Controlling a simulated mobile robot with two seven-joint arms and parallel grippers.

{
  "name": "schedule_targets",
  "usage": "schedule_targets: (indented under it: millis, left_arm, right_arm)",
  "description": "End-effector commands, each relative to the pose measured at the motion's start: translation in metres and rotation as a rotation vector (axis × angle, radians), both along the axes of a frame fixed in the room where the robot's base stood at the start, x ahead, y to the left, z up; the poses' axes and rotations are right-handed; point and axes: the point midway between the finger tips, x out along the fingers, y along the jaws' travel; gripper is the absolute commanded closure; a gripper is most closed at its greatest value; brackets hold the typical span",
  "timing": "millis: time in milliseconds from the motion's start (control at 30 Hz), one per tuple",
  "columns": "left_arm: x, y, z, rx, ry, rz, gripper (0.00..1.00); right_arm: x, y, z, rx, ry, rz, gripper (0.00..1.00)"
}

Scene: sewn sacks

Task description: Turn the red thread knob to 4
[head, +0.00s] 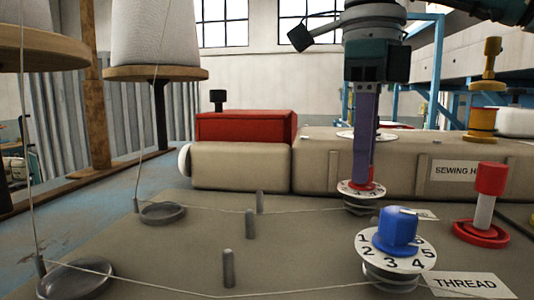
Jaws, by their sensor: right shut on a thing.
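The red thread knob (369,187) sits on a white numbered dial (348,190) on the grey machine top, behind the blue knob. Only a little red shows under my right gripper (363,180). That gripper points straight down from above, its long purple fingers shut on the red knob. The fingers hide most of the knob and its pointer, and the dial's figures are too small to read surely, so its setting cannot be told. My left gripper is not in view.
A blue knob (397,228) on a larger numbered dial stands close in front, beside a THREAD label (465,284). A red-capped post (488,190) stands at right. Thin threads run low past several short pegs. A red-topped machine head (245,126) lies behind.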

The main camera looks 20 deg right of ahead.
Motion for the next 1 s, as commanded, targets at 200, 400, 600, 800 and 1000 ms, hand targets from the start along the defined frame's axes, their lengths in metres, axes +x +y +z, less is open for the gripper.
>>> schedule_targets:
  millis: [200, 400, 600, 800, 1000]
  left_arm:
    - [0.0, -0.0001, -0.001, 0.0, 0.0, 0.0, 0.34]
    - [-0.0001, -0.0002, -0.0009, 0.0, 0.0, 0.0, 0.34]
    - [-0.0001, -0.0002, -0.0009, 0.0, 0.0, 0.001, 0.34]
    - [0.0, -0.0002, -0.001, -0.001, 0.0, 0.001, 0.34]
    - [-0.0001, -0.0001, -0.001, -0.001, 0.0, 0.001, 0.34]
  right_arm:
    - [-0.0001, 0.0, 0.0003, -0.001, 0.001, -0.03, 1.0]
    - [-0.0001, 0.0, 0.0005, -0.001, 0.001, -0.033, 1.0]
    - [-0.0002, 0.0001, 0.0005, -0.001, 0.001, -0.032, 0.67]
    - [-0.0001, 0.0001, 0.0003, 0.0, 0.0, -0.032, 0.45]
    - [-0.0001, 0.0001, 0.0002, 0.0, 0.0, -0.032, 0.39]
